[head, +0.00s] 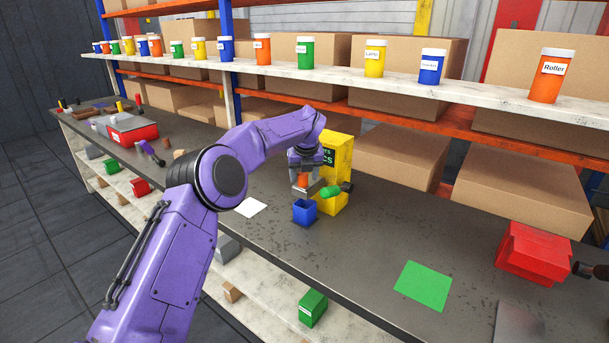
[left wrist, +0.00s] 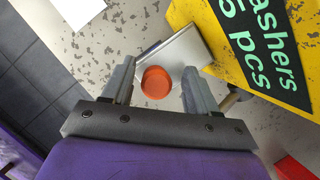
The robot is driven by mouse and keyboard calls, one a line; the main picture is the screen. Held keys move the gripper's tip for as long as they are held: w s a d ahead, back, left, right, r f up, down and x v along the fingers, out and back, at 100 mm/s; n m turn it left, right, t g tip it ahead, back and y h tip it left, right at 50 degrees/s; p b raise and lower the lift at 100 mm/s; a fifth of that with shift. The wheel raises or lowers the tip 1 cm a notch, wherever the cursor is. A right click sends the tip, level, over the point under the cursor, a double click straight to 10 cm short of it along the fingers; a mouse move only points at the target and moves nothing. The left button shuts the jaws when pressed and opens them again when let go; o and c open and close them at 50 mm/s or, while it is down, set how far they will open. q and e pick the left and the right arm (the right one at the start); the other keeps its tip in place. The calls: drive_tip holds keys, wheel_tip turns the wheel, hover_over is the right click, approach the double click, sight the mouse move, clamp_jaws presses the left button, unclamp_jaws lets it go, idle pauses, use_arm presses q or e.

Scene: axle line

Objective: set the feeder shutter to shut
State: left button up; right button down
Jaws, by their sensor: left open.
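The yellow feeder (head: 338,160) stands on the bench, with a dark label in green letters. In the left wrist view, its label (left wrist: 262,45) reads "ashers" and "5 pcs". A grey metal plate (left wrist: 182,52), which looks like the shutter, juts from beside the feeder. An orange round knob (left wrist: 156,82) shows over the plate; it also shows in the head view (head: 303,180). My left gripper (head: 306,170) is open above the knob. In the left wrist view, the fingers (left wrist: 158,75) stand on either side of the knob, with gaps. My right gripper is not in view.
A green sheet (head: 424,286) and red bin (head: 533,254) lie to the right. A shelf (head: 390,85) with jars runs behind.

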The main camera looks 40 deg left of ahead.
use_arm(q)
drive_tip(key=b+v, duration=0.1)
drive_tip(key=v, duration=0.9)
drive_tip(key=shift+b, duration=0.4)
drive_tip(key=shift+d, duration=0.1)
